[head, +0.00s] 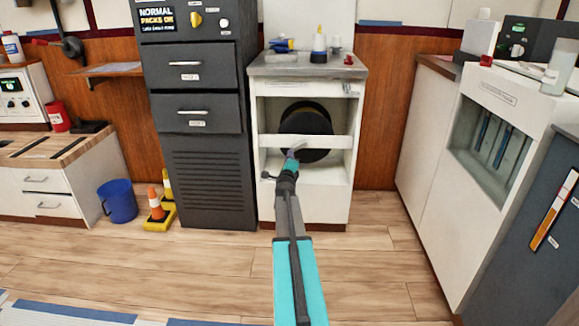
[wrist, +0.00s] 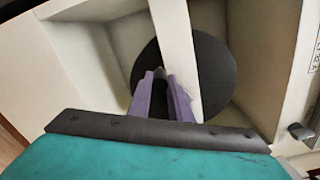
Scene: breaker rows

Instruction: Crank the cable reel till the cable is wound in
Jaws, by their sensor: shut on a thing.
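The cable reel (head: 304,117) is a dark round drum inside the open bay of a white cabinet (head: 341,205). It also shows in the wrist view (wrist: 215,75), behind a white crossbar (wrist: 178,45). The same crossbar (head: 335,141) runs level across the bay in the head view. My gripper (head: 292,153) is at the front of the bay, just below the crossbar. In the wrist view my gripper's purple fingers (wrist: 160,88) are close together in front of the reel, shut on what seems to be the crank handle, which they mostly hide. No cable can be made out.
A dark drawer cabinet (head: 197,75) stands close on the left. A bottle (head: 319,45) and small items sit on the reel cabinet's top. A blue bucket (head: 118,201) and a yellow-based cone (head: 156,205) are on the floor at left. White counters stand at right; the floor between is clear.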

